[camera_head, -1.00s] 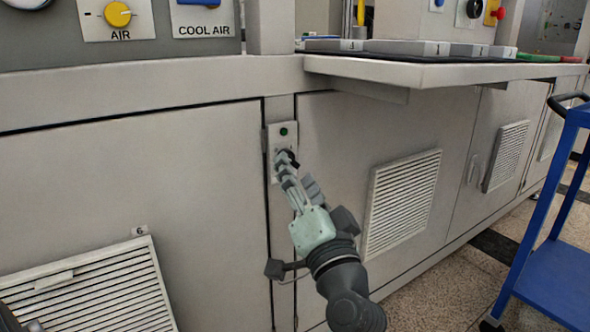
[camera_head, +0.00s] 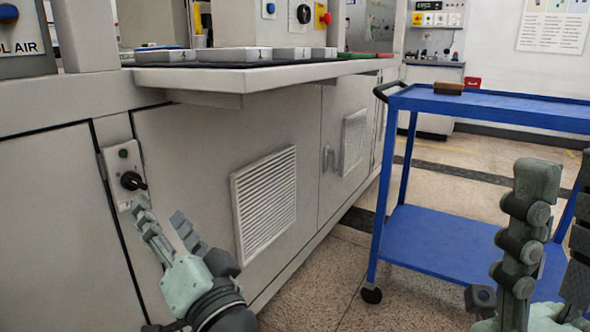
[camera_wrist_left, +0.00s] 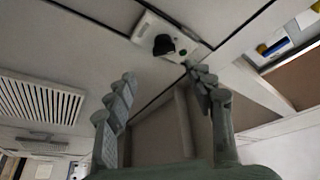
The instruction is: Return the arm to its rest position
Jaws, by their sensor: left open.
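My left gripper (camera_head: 160,212) is open and empty, with its two fingers apart, low in front of the cabinet and just below a black rotary knob (camera_head: 132,180). The knob sits on a small pale switch plate (camera_head: 111,162) with a green button. One finger overlaps the plate's lower end in the head view. In the left wrist view, the knob (camera_wrist_left: 163,45) lies beyond the open fingers (camera_wrist_left: 160,78), with a gap between. My right gripper (camera_head: 562,175) is at the right edge with its fingers apart and nothing seen between them; one finger is partly cut off.
A vented cabinet (camera_head: 200,160) stands beside my left gripper, with a table ledge (camera_head: 230,77) jutting out above. A blue cart (camera_head: 440,240) stands at the right behind my right gripper, a brown block (camera_head: 448,88) on top. Floor (camera_head: 320,270) shows between cabinet and cart.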

